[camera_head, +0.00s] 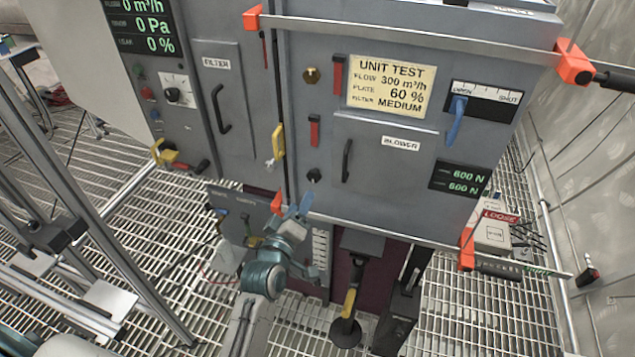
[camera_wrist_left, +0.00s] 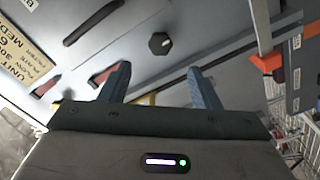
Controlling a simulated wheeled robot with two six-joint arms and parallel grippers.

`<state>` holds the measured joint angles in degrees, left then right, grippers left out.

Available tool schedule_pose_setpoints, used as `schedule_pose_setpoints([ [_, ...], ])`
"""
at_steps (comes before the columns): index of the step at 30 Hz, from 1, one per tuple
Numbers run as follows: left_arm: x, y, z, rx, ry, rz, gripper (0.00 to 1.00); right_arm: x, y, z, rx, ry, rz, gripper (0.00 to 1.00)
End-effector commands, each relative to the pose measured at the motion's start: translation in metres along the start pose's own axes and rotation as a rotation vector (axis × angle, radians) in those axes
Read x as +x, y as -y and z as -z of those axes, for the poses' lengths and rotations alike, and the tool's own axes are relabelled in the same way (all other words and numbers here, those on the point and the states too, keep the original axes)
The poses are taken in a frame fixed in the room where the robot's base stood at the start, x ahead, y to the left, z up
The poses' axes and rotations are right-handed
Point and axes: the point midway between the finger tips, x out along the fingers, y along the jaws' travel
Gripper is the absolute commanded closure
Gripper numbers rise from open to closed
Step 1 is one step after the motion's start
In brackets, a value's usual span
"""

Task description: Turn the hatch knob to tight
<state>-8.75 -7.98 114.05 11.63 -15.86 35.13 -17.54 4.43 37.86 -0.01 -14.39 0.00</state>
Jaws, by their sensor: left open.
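A dark faceted knob (camera_head: 313,175) sits on the grey cabinet front, left of the hatch marked BLOWER (camera_head: 385,155). In the left wrist view the same knob (camera_wrist_left: 160,43) shows a short white mark on its face. My left gripper (camera_head: 295,207) is below the knob in the head view, near the cabinet's lower edge. Its two blue fingers are apart and empty in the left wrist view (camera_wrist_left: 160,80), with the knob beyond the gap and not touched. My right gripper is not in view.
Red latches (camera_head: 314,131) and a black handle (camera_head: 347,160) are near the knob. A metal rail (camera_head: 385,232) with orange end pieces runs along the cabinet's lower edge. A box with a red LOOSE label (camera_head: 500,217) is at right. Metal grating covers the floor.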

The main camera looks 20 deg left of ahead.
Motion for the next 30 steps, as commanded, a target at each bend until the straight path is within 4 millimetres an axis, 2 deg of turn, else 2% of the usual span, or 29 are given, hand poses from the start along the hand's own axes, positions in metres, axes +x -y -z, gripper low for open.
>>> schedule_pose_setpoints([
  [4,0.029,-0.003,0.002,0.002,0.000,-0.001,0.44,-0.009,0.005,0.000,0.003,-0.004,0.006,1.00],
  [9,0.061,-0.002,0.002,0.004,0.000,0.000,0.44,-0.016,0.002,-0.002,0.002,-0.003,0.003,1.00],
  [15,0.086,-0.001,0.001,0.003,0.001,0.001,0.44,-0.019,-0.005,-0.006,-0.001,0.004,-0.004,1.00],
  [20,0.094,0.000,0.000,0.004,0.000,0.001,0.44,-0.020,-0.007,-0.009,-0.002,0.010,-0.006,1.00],
  [27,0.094,0.001,0.000,0.003,0.001,0.002,0.44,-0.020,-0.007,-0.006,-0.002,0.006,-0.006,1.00],
  [30,0.094,0.001,0.000,0.004,0.001,0.002,0.61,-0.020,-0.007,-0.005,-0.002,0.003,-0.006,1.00],
])
